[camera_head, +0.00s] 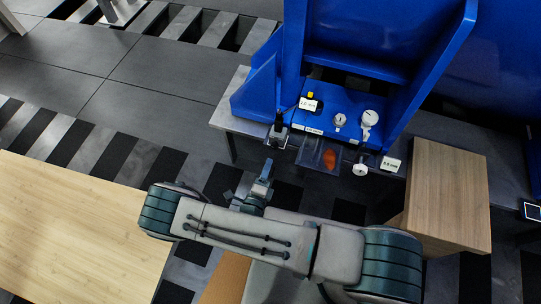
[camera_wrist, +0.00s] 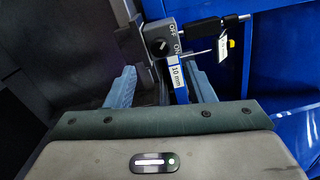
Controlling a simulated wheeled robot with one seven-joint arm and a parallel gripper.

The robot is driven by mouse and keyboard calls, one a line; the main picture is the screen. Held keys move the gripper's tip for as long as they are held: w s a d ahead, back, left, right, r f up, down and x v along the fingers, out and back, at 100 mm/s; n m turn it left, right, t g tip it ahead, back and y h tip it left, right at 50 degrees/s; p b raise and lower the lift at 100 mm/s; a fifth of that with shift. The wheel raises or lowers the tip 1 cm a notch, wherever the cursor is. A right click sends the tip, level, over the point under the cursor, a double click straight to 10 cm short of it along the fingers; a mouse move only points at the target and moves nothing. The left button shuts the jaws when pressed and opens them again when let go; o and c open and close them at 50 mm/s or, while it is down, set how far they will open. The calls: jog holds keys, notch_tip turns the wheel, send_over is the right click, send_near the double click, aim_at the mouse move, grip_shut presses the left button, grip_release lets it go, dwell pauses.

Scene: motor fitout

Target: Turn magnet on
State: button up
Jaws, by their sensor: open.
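In the head view the magnet base (camera_head: 277,132) stands at the front left edge of the blue fixture. My gripper (camera_wrist: 160,82) is open, its two blue-grey fingers spread to either side below the knob, with nothing held. In the head view my gripper (camera_head: 262,180) points at the base from the front. The knob's exact setting is too small to tell.
The blue fixture (camera_head: 350,72) rises behind, carrying dial gauges (camera_head: 369,120) and labels. A wooden block (camera_head: 447,195) stands at right, and a wooden table (camera_head: 75,230) fills the lower left. Striped floor lies between.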

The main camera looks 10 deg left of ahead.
jog(key=s, duration=0.7)
jog(key=shift+a+p, duration=0.25)
jog(key=shift+p, duration=0.05)
jog(key=w+d+r+m+g+h+p, duration=0.3)
jog(key=d+r+m+g+p, duration=0.15)
jog(key=r+m, duration=0.55)
jog(key=w+d+r+m+g+h+p, duration=0.35)
jog(key=d+r+m+g, duration=0.35)
jog(key=r, duration=0.6)
jog(key=w+d+r+m+g+h+p, duration=0.2)
jog(key=r+m+g+h+p, duration=0.15)
jog(key=r+m, duration=0.7)
jog(key=s+d+r+m+y+p, duration=0.2)
jog(key=d+r+m+y+p, duration=0.1)
jog(key=r+m, duration=0.5)
jog(key=s+d+r+m+y+p, duration=0.2)
jog(key=d+r+m+y+p, duration=0.2)
jog(key=r, duration=0.9)
jog(key=s+d+r+m+y+p, duration=0.2)
jog(key=d+r+m+y+p, duration=0.2)
jog(key=r+m, duration=0.7)
jog(key=d+p, duration=0.1)
jog(key=d, duration=0.1)
jog(key=shift+s+d+m, duration=0.35)
jog(key=shift+s, duration=0.05)
